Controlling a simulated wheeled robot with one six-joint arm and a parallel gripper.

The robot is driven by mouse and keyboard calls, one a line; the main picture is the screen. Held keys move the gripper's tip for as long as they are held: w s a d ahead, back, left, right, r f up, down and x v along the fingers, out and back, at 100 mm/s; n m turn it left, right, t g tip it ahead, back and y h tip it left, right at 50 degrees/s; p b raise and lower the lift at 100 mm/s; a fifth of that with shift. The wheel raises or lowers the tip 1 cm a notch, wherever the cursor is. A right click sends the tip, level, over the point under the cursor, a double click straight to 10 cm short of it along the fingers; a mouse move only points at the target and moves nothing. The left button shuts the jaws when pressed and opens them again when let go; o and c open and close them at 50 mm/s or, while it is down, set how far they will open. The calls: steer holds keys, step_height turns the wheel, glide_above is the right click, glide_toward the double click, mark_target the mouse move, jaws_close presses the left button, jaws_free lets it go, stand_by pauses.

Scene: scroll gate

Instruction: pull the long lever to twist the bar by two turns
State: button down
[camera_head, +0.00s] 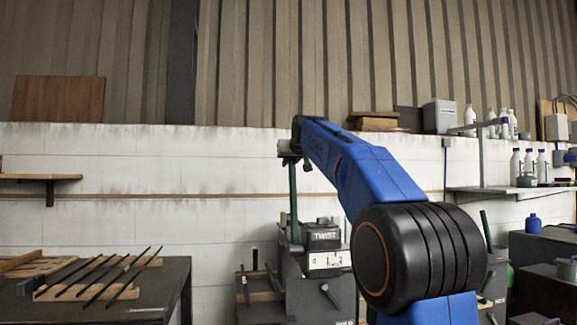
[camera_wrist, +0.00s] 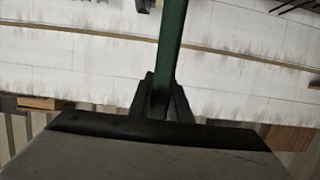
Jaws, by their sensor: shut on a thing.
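The long green lever (camera_head: 293,195) stands nearly upright on the grey machine, in the middle of the head view. A dark box marked TWIST (camera_head: 322,234) with a white scale plate (camera_head: 325,260) under it sits beside the lever. In the wrist view the green lever (camera_wrist: 172,45) runs down from the top edge to my gripper (camera_wrist: 160,97). The dark fingers stand on either side of the lever and are shut on it. In the head view my blue arm reaches to the lever's upper end. The bar itself I cannot make out.
A dark table (camera_head: 150,290) with several thin rods on a wooden rack stands at the left. A shelf (camera_head: 510,190) with white bottles is on the right wall. A short green handle (camera_head: 331,296) sticks out low on the machine. Dark benches stand at the right.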

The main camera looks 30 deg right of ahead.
steer(key=s+a+f+t+h, duration=0.1)
steer(key=s+a+f+t, duration=0.1)
steer(key=s, duration=0.7)
steer(key=s+a+f+t+h, duration=0.1)
steer(key=s+a+f+t, duration=0.2)
steer(key=s, duration=0.7)
steer(key=s+a+f+t+h, duration=0.1)
steer(key=s+a+f+t, duration=0.1)
steer(key=s+t, duration=0.4)
steer(key=shift+s+a+f, duration=0.4)
steer(key=shift+s+a, duration=0.25)
steer(key=shift+s, duration=1.4)
steer(key=c, duration=1.6)
jaws_free()
steer(key=shift+r, duration=0.1)
steer(key=shift+c, duration=0.2)
steer(key=v, duration=1.2)
steer(key=shift+f, duration=0.2)
steer(key=shift+w, duration=0.15)
